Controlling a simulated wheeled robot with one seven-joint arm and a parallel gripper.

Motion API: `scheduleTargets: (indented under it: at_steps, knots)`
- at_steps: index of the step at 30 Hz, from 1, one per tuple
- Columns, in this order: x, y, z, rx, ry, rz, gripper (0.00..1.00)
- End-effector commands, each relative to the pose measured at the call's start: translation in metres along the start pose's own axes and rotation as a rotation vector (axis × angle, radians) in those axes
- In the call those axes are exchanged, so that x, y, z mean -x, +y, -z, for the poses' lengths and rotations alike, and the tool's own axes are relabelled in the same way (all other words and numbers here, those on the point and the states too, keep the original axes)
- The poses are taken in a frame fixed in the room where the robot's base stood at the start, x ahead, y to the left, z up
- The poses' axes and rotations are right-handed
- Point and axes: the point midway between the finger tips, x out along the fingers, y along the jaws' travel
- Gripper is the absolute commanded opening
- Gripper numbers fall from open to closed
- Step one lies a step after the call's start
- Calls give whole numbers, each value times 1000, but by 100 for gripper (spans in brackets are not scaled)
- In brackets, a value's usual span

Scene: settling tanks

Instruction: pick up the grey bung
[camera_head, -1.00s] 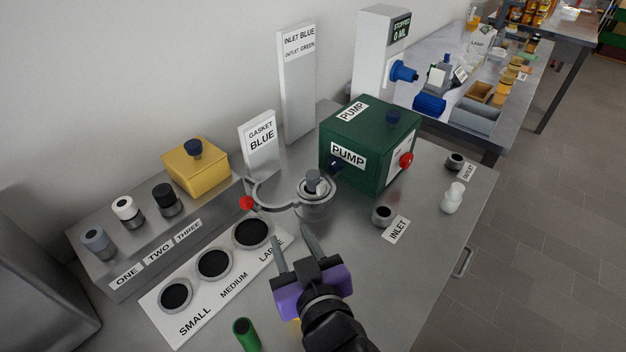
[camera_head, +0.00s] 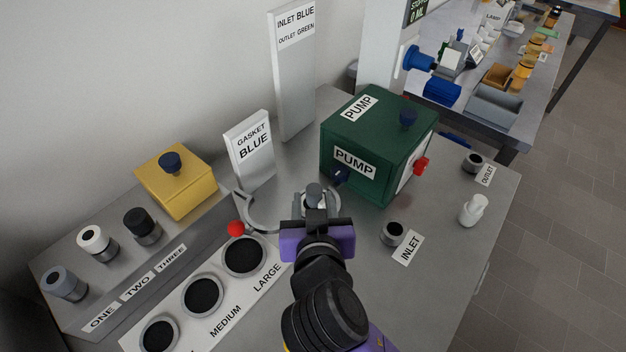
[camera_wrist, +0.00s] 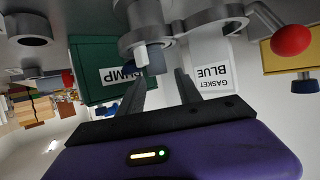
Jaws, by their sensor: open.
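The grey bung (camera_head: 314,191) stands upright in the mouth of a round metal fitting (camera_head: 333,204) beside the green pump. In the wrist view, which is upside down, the bung (camera_wrist: 147,55) shows as a pale grey stub at the fitting. My gripper (camera_head: 317,218) is in front of the fitting, its fingers mostly hidden in the head view by its own body. I cannot tell the exact gap.
A curved clamp arm with a red knob (camera_head: 236,228) lies left of the fitting. The green pump (camera_head: 365,145) stands close behind right. The gasket sign (camera_head: 252,150) stands behind left.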

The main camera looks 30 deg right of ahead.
Motion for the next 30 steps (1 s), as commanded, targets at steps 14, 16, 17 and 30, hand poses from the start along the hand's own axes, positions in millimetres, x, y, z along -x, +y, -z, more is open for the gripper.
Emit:
scheduleTargets:
  at_steps: [14, 16, 17, 30]
  knots:
    - [-46, 4, 0, 0, -3, -4, 41]
    - [-56, 5, -1, -1, -2, -4, 41]
    - [-61, 4, -1, -1, -1, -3, 41]
    - [-78, 4, -2, -1, 0, -1, 37]
